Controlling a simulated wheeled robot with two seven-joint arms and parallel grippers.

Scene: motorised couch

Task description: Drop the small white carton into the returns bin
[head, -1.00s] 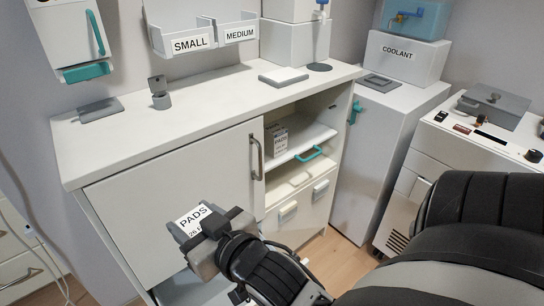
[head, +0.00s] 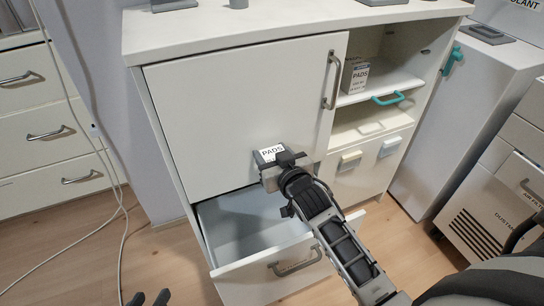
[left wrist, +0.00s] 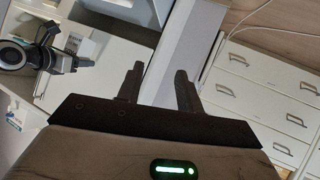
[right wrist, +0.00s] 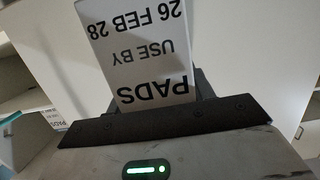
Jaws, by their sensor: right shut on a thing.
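A small white carton labelled PADS (head: 271,153) is in my right gripper (head: 280,165), in front of the cabinet's large door, above the open drawer. The right wrist view shows the carton (right wrist: 138,52) close up between the fingers, with "USE BY 26 FEB 28" on it. My left gripper (head: 150,299) shows only its fingertips at the bottom edge of the head view. In the left wrist view it (left wrist: 158,85) is open and empty. I see nothing labelled as a returns bin.
A drawer (head: 288,268) stands pulled out under the door, its visible inside empty. Another PADS carton (head: 354,77) stands on the open shelf, right of the door. Two small handled fronts (head: 391,147) are below.

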